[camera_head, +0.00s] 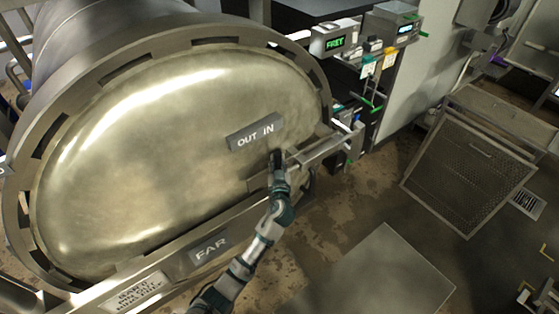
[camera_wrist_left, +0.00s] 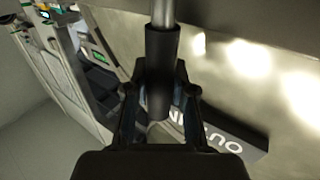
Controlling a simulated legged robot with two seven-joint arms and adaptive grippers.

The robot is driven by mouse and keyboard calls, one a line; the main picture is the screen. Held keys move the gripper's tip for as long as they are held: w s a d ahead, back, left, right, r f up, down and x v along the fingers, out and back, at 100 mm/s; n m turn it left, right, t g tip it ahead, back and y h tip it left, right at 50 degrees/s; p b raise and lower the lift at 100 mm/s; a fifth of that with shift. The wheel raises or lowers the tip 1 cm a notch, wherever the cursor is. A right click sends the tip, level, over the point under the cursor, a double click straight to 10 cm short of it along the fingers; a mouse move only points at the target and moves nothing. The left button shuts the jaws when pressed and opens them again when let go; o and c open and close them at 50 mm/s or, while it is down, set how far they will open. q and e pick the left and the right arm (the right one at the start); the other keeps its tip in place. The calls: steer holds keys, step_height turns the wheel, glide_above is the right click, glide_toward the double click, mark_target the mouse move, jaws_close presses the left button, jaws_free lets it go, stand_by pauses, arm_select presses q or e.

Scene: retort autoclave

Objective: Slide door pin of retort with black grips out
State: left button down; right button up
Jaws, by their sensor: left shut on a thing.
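The retort door (camera_head: 170,150) is a large domed metal plate, closed against the round retort flange at the left of the head view. A grey block (camera_head: 255,135) marked OUT IN is fixed on it. The door pin (camera_head: 318,150) shows as a metal bar by the door's right edge. My left gripper (camera_head: 278,163) is at the left end of this bar, just below the OUT IN block. In the left wrist view, its fingers (camera_wrist_left: 160,100) are shut around a black cylindrical grip (camera_wrist_left: 162,60) on a metal rod (camera_wrist_left: 163,12). My right gripper is not in view.
A FAR plate (camera_head: 208,249) sits on the beam below the door. Instrument boxes (camera_head: 335,38) and tagged valves stand to the right of the retort. A perforated metal panel (camera_head: 468,170) leans further right. The floor (camera_head: 330,235) between is open.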

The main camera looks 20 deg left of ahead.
arm_select(q)
steer(key=s+a+p, duration=0.1)
steer(key=s+a, duration=0.3)
steer(key=s, duration=0.2)
steer(key=shift+s+a, duration=0.15)
steer(key=shift+a, duration=0.2)
steer(key=c, duration=1.4)
jaws_free()
steer(key=o, duration=0.4)
steer(key=shift+s, duration=0.1)
steer(key=shift+o, duration=0.3)
steer(key=shift+s+a+r, duration=0.15)
steer(key=shift+s+a, duration=0.05)
